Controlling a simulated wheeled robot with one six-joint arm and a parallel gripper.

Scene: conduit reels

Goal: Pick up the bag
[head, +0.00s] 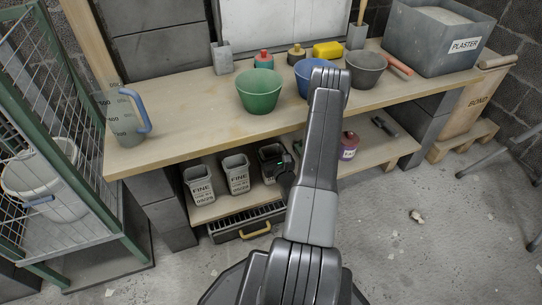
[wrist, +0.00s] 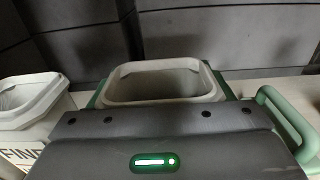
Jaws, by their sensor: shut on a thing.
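Grey-white open-topped bags stand on the low shelf under the workbench, two marked FINE: one at the left (head: 200,183) and one beside it (head: 236,174). A third bag (head: 271,153) is at my gripper, to their right. In the wrist view my gripper (wrist: 163,92) has green fingers on either side of this third bag (wrist: 165,68), shut on it. Its rim is upright and its inside looks empty. The lower part is hidden by my gripper's body. A neighbouring bag (wrist: 32,98) is at the left, apart from it.
The workbench top (head: 190,120) overhangs the shelf. A green curved handle (wrist: 285,118) is close at the right. A purple pot (head: 348,147) stands on the shelf further right.

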